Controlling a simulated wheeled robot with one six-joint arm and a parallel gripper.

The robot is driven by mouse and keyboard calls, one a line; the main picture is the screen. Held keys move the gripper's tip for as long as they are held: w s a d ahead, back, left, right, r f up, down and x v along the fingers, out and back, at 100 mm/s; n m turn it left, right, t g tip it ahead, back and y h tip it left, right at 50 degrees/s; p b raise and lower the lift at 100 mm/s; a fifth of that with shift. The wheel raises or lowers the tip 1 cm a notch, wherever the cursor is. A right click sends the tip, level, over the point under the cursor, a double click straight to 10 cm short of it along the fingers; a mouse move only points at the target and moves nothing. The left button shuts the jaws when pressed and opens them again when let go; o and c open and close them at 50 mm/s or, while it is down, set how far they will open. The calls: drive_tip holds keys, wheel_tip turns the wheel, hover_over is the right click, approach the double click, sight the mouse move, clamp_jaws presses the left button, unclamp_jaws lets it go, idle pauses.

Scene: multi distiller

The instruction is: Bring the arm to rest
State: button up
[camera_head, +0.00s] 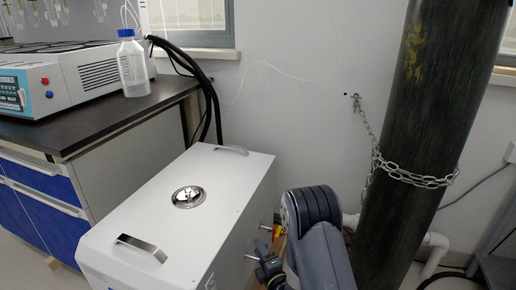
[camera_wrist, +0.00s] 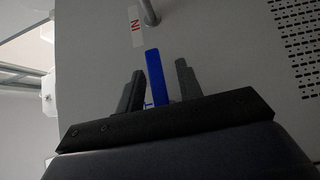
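In the wrist view my gripper (camera_wrist: 160,67) has its two dark fingers apart. A blue bar (camera_wrist: 155,72), like a valve lever, shows between them. A gap shows between the bar and the right finger; the left finger looks close to the bar, and I cannot tell whether it touches. The bar is in front of a grey panel with a label reading "IN" (camera_wrist: 136,26) and a metal pipe stub (camera_wrist: 149,12). In the head view my arm (camera_head: 315,225) is bent down at the right side of the white box; my gripper cannot be made out clearly there.
The white box (camera_head: 135,213) has metal handles and a round lid (camera_head: 188,197). Left of it is a dark-topped bench (camera_head: 110,119) with a bottle (camera_head: 132,66) and an instrument (camera_head: 62,80). A dark cylinder (camera_head: 420,120) with a chain (camera_head: 418,178) stands close right of my arm.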

drive_tip(key=shift+f+m+g+h, duration=0.2)
drive_tip(key=shift+f+m+g, duration=0.1)
drive_tip(key=shift+m+g, duration=0.45)
drive_tip(key=shift+f+m+g+h, duration=0.2)
drive_tip(key=shift+f+m+g, duration=0.1)
drive_tip(key=shift+m+g, duration=0.45)
